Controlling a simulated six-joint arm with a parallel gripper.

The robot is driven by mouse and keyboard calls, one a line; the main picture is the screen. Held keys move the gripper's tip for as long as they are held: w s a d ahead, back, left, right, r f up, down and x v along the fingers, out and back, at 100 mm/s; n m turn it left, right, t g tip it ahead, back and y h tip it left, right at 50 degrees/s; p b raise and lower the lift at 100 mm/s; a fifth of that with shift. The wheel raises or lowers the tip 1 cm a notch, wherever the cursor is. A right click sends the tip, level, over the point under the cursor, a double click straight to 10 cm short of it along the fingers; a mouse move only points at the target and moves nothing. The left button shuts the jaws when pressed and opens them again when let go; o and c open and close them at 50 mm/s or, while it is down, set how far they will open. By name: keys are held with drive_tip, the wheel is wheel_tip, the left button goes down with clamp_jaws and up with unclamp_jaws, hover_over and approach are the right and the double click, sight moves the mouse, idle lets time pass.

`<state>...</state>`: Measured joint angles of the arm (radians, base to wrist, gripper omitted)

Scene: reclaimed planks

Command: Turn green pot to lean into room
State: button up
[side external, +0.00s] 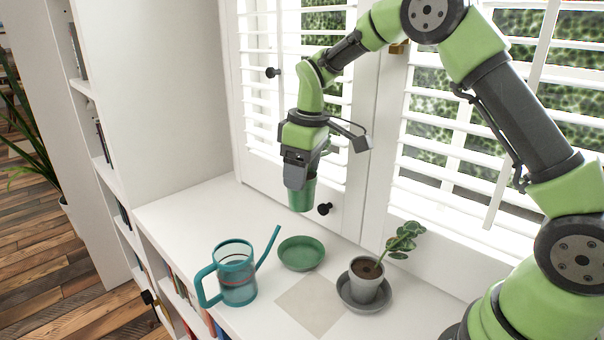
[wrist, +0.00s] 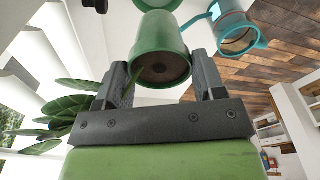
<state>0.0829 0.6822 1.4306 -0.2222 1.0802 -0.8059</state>
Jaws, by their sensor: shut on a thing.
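My gripper (side external: 298,178) is shut on the green pot (side external: 302,196) and holds it above the white ledge, in front of the shutters. In the wrist view the green pot (wrist: 160,42) sits between the two fingers, with dark soil showing. Its plant leaves (wrist: 72,108) lean left there, toward the bright window slats. In the side view its plant is mostly hidden behind my gripper. The green saucer (side external: 301,254) lies empty on the ledge, below and apart from the pot.
A teal watering can (side external: 236,273) stands left of the saucer. A grey pot (side external: 366,281) with a leaning plant stands on a grey saucer (side external: 364,300) to the right. A flat beige square (side external: 311,303) lies between them. Black knobs (side external: 324,209) stick out from the shutters.

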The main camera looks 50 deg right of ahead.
drive_tip(key=shift+f+n, duration=0.65)
drive_tip(key=shift+f, duration=1.4)
drive_tip(key=shift+f+n, duration=0.7)
drive_tip(key=shift+f, duration=1.4)
drive_tip(key=shift+f+n, duration=0.65)
drive_tip(key=shift+f, duration=1.4)
drive_tip(key=o, duration=1.2)
